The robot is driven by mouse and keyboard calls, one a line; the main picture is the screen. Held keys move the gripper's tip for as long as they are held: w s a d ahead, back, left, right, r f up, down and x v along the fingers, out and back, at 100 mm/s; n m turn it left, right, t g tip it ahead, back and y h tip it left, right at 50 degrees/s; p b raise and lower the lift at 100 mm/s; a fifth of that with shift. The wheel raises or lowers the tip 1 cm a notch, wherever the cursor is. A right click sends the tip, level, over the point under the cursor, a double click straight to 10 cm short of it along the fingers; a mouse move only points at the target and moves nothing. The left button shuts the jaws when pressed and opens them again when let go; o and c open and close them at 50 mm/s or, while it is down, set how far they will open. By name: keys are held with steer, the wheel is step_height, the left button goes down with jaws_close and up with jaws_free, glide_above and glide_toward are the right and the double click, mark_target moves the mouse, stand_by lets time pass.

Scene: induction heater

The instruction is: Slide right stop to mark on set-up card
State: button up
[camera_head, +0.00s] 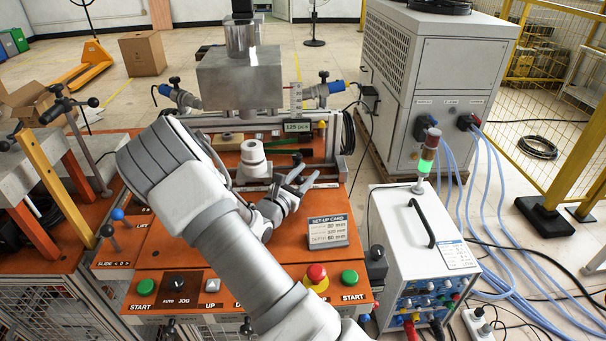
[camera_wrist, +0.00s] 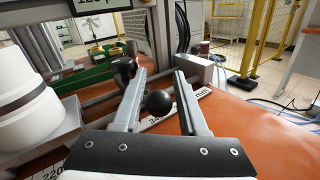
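My gripper (camera_head: 304,178) reaches over the orange bench beside the scale. In the wrist view my gripper (camera_wrist: 160,76) is open, its two fingers standing apart. A black ball knob (camera_wrist: 158,103) shows between the fingers, with a gap on each side; I cannot tell its depth. A grey metal block (camera_wrist: 196,69), perhaps part of the right stop, is just beyond the right fingertip. A scale (camera_wrist: 196,95) with mm marks runs beneath the fingers. The set-up card (camera_head: 328,231) stands on the bench, with lines that seem to read 80, 320 and 80 mm. My arm hides part of the slide.
A white cylinder (camera_head: 253,158) stands left of my gripper, close in the wrist view (camera_wrist: 32,115). A black knob (camera_wrist: 124,69) is near the left finger. Push buttons, including a red one (camera_head: 316,273), line the front. A white power unit (camera_head: 424,240) stands right.

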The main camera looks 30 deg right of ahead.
steer(key=shift+o, duration=1.1)
steer(key=shift+a, duration=0.15)
steer(key=v, duration=1.7)
steer(key=shift+s, duration=0.15)
